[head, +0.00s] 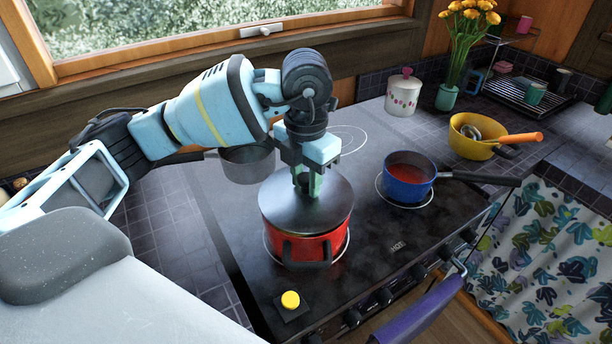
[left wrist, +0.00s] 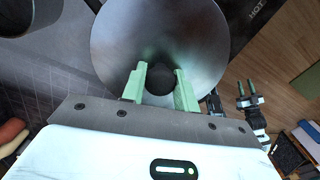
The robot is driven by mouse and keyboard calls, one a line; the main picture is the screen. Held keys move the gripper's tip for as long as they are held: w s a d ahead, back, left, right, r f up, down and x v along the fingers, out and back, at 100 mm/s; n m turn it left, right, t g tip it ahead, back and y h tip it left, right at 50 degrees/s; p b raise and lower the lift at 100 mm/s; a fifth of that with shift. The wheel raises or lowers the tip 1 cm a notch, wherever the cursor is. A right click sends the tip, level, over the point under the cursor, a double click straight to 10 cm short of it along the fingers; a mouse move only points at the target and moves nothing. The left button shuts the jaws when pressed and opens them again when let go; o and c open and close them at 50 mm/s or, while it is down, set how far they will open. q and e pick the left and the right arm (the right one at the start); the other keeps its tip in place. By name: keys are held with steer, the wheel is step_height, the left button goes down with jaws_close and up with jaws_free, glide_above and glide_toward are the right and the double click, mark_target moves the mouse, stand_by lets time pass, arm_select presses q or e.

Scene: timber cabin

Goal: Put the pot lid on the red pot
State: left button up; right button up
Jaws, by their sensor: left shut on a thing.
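The grey metal pot lid (head: 325,208) is over the red pot (head: 285,242), roughly centred and nearly level. A thin strip of the pot's rim shows under its front edge; I cannot tell whether the lid rests fully on it. My left gripper (head: 307,186) points down and is shut on the lid's dark knob. In the left wrist view the green fingers stand on both sides of the knob (left wrist: 160,80), with the lid (left wrist: 125,40) filling the upper middle. My right gripper (left wrist: 247,88) shows small at the right there, its fingers apart and empty.
The red pot stands on the black stove (head: 370,262). A blue saucepan (head: 408,190) of red food is to its right, a grey pan (head: 247,165) behind left. A yellow button (head: 290,299) is in front. A yellow bowl (head: 468,146) and floral canister (head: 403,95) stand farther back.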

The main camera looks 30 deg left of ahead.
arm_select(q)
steer(key=shift+f, duration=0.6)
steer(key=o, duration=1.2)
steer(key=shift+c, duration=0.2)
